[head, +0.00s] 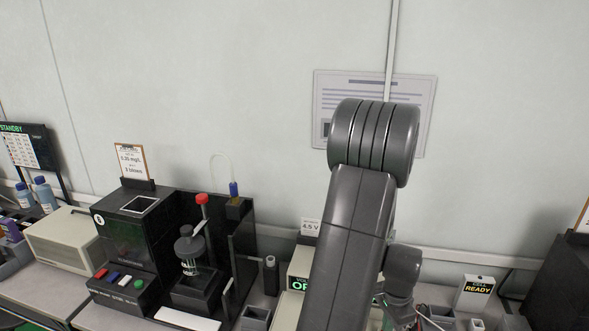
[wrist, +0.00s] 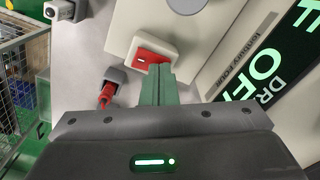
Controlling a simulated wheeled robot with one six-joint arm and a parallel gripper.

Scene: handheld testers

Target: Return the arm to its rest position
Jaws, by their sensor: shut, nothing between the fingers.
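My gripper (wrist: 158,84) shows in the wrist view with its green fingers together and nothing between them. In the head view my grey arm (head: 355,220) rises in front of the wall, bent at the top. The gripper itself is hidden or out of frame there.
A black tester (head: 135,240) with coloured buttons stands left of my arm. A pale instrument (head: 300,262) stands behind the arm. A "READY" sign (head: 474,293) is at right. In the wrist view, a grey holder with a red item (wrist: 108,90) and a wire basket (wrist: 18,85) lie left.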

